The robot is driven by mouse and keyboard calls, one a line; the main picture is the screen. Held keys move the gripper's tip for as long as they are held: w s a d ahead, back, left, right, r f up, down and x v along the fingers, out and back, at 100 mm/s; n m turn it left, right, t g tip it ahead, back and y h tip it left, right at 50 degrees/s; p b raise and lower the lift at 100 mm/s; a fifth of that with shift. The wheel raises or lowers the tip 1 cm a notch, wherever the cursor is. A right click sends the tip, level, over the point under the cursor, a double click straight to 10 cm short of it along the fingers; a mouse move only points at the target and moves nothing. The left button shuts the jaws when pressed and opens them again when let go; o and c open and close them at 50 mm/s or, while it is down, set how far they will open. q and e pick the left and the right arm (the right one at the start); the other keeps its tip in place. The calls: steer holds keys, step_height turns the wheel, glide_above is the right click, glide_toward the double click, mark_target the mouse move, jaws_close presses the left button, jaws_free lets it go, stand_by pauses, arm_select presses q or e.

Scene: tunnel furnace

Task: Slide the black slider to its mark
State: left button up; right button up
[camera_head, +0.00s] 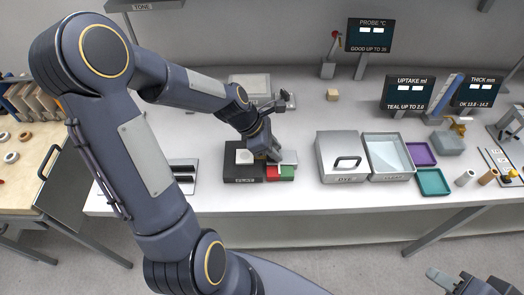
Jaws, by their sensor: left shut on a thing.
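My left gripper (271,156) reaches down at the middle of the table, by a dark box with a pale square on top (244,157). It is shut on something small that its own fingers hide. A red block (272,173) and a green block (288,173) lie just in front of it, with a grey piece (290,157) on its right. Black bars in a pale frame (184,173) show left of the dark box, partly behind my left arm; I cannot tell whether they are the black slider. My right gripper (440,279) is low at the right, away from the table; its jaws are unclear.
Purple (420,154) and teal (433,182) trays lie farther right. A small tan cube (333,95) sits behind. The table's front strip is clear.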

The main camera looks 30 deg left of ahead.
arm_select(q)
steer(key=shift+w+d+p, duration=0.35)
steer(key=shift+w+d, duration=0.2)
steer(key=shift+d, duration=0.3)
steer(key=shift+w+d+p, duration=0.3)
steer(key=shift+w+d, duration=0.2)
steer(key=shift+d, duration=0.35)
steer(key=o, duration=1.5)
steer(key=shift+o, duration=0.2)
steer(key=p+v, duration=0.5)
steer(key=v, duration=0.2)
